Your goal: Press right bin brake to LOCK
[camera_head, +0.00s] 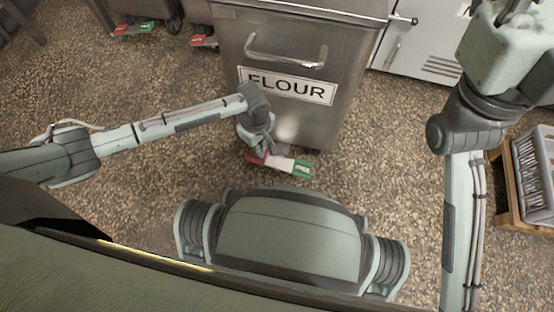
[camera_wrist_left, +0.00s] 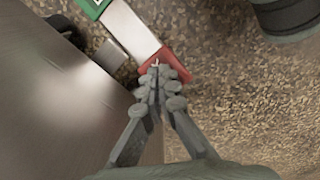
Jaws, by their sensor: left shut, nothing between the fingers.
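The flour bin (camera_head: 292,116) is a steel bin with a FLOUR label (camera_head: 288,86) and a bar handle. At its foot, near the floor, is a brake pedal (camera_head: 283,163) with a red left end, white middle and green right end. In the left wrist view the pedal (camera_wrist_left: 134,30) runs from green at the top to red near my fingertips. My left gripper (camera_head: 262,149) is shut and empty, its fingertips (camera_wrist_left: 156,70) at the red end. I cannot tell whether they touch it. The pedal's tilt is unclear. My right arm shows at the right; its gripper is out of view.
Other bins stand at the top left with similar red and green pedals (camera_head: 133,28) and (camera_head: 204,41). A white cabinet (camera_head: 425,50) is behind at the right. A grey crate (camera_head: 536,180) on a wooden stand is at the right edge. Speckled floor is clear left of the flour bin.

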